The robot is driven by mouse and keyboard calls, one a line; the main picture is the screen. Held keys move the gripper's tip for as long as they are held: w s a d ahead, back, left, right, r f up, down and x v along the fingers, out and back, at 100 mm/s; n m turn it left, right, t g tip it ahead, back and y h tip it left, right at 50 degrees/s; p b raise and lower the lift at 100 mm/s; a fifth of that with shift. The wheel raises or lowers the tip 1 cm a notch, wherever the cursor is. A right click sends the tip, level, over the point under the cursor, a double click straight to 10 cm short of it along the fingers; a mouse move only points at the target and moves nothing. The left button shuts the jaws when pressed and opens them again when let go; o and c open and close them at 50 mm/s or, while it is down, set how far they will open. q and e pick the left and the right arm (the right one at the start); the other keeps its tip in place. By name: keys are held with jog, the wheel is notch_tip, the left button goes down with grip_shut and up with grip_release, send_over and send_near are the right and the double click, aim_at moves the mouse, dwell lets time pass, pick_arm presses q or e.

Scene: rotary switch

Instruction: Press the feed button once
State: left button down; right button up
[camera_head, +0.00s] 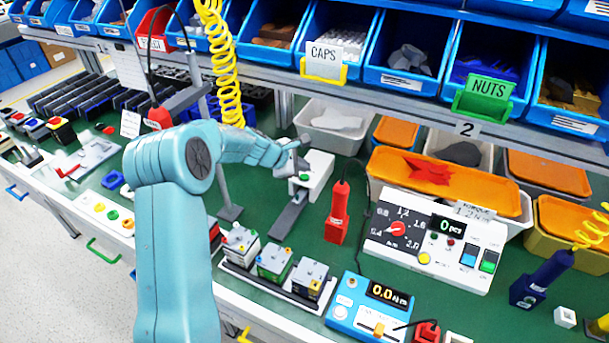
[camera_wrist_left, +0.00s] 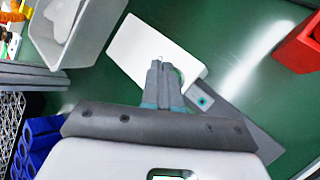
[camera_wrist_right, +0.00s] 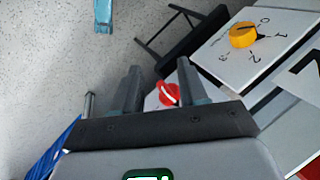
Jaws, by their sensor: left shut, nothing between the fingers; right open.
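A white box-shaped device (camera_head: 318,172) stands on a grey base on the green bench, with a small green round button (camera_head: 304,177) on its front. No label on it can be read. My left gripper (camera_head: 303,145) is over the device's top. In the left wrist view its two fingers (camera_wrist_left: 160,66) are together and empty, above the white top (camera_wrist_left: 135,50); contact cannot be told.
A white control panel (camera_head: 420,262) with a red dial, yellow button and switches stands right of a red tool (camera_head: 338,215). A blue meter (camera_head: 345,310) and several small blocks sit in front. A light bin (camera_head: 333,122) stands behind the device. Blue bins fill the shelf above.

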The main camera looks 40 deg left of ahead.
aim_at(302, 178)
pick_arm(q)
jog(key=shift+r+p, duration=1.85)
jog(key=shift+r, duration=0.5)
